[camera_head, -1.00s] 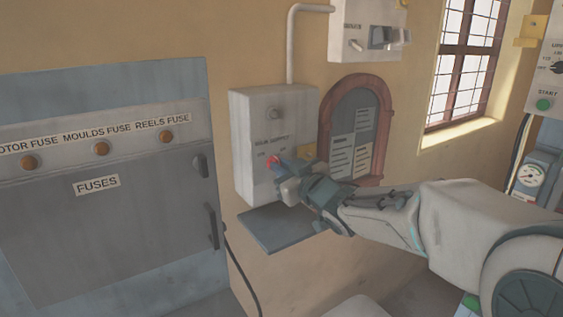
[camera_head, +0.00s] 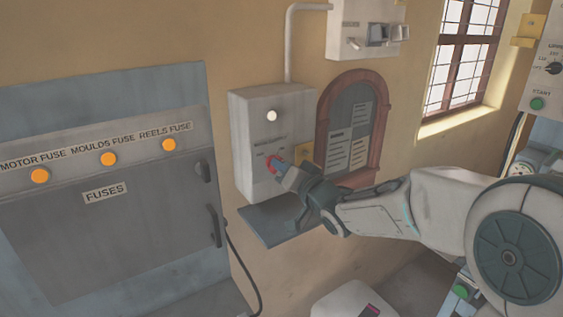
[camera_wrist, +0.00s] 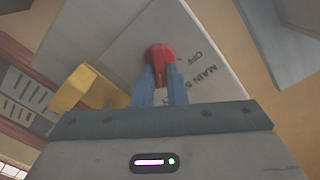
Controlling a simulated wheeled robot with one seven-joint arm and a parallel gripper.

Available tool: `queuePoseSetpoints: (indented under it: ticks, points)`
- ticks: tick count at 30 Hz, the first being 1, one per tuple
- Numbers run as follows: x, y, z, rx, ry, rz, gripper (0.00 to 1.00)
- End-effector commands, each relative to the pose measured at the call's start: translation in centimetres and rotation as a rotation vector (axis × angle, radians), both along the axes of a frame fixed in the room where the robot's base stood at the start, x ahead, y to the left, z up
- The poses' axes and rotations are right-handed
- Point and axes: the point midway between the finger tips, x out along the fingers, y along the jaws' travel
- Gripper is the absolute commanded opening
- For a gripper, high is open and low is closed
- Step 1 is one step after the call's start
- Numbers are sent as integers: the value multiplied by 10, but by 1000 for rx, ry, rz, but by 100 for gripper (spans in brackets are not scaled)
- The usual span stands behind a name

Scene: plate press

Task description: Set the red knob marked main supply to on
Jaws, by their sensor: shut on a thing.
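The red main supply knob (camera_head: 273,164) is on the front of a pale grey box on the wall. My gripper (camera_head: 282,172) reaches it from the right and is shut on the knob. In the wrist view the red knob (camera_wrist: 161,58) shows between the two blue-grey fingertips (camera_wrist: 160,82), with the words OFF and MAIN beside it. The fingers partly hide the knob, and its pointer mark is hard to read. The round lamp (camera_head: 272,116) above the knob is lit white.
A grey shelf (camera_head: 262,228) juts out below the box. The fuse cabinet (camera_head: 130,225) at left has several lit orange lamps (camera_head: 109,159). A yellow bracket (camera_head: 305,153) sits close right of the knob. A red-framed notice board (camera_head: 323,150) is further right.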

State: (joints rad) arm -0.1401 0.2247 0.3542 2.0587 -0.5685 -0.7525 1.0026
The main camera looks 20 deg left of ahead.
Motion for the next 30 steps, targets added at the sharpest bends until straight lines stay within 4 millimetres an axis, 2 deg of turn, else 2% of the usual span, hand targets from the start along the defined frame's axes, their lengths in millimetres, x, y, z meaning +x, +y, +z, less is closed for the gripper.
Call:
queuePoseSetpoints:
  ticks: [10,26,27,29,30]
  points:
    - [2,-2,1,87,99,-3,0]
    - [1,-1,0,101,115,-3,0]
    - [1,-1,0,101,115,-3,20]
    - [1,-1,0,101,115,-3,34]
    - [1,-1,0,100,114,-3,34]
